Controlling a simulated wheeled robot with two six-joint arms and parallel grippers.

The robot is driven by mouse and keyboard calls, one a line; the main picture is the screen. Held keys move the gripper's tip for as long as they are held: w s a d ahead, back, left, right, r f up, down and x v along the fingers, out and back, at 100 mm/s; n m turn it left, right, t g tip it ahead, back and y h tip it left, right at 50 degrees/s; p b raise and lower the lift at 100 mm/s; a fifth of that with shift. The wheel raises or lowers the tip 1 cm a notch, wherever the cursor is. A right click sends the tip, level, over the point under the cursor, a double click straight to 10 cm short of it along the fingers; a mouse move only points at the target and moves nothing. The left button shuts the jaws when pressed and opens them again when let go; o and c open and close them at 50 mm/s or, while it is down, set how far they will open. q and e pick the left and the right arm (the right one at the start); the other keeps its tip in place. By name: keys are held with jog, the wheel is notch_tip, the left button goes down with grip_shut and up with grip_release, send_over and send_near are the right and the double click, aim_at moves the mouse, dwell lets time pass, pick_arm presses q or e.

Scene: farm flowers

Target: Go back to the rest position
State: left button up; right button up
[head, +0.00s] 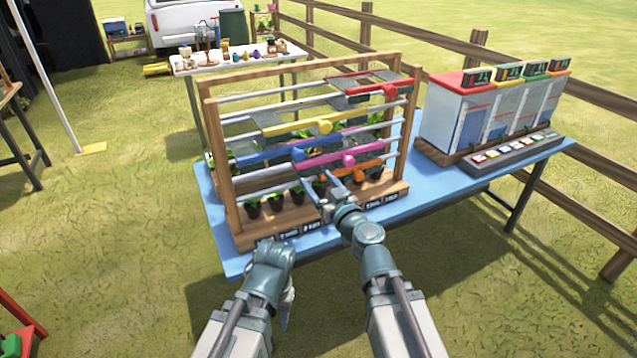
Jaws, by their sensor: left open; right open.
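My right gripper (324,188) is open at the front of a wooden rack (232,210), by its lower bars and small potted plants (276,202). I cannot tell whether it touches anything there. My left gripper (288,300) points down in front of the blue table's near edge, away from the rack. Its fingers are mostly hidden by its own wrist. I see nothing held in either gripper.
The rack carries coloured sliding bars, including a yellow one (298,127) and a pink one (345,159). It stands on a blue table (425,205). A white box unit (490,115) stands at the right. Grass (520,310) in front is clear.

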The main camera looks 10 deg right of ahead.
jog(key=shift+s+a, duration=0.1)
jog(key=s+a+f+n+g+y, duration=0.1)
jog(key=s+a+f+g, duration=0.1)
jog(key=s+f+g, duration=0.3)
jog(key=s+a+f+n+g+y, duration=0.1)
jog(key=a+f+g, duration=0.15)
jog(key=f, duration=0.45)
jog(key=s+d+f+m+g+h, duration=0.6)
jog(key=s+d+f+g+h, duration=0.35)
jog(key=d, duration=0.45)
jog(key=s+a+n, duration=0.3)
jog(key=s+a, duration=0.4)
jog(key=a, duration=0.3)
jog(key=shift+s+a+n, duration=0.15)
jog(key=shift+s+n, duration=0.15)
jog(key=shift+s, duration=0.1)
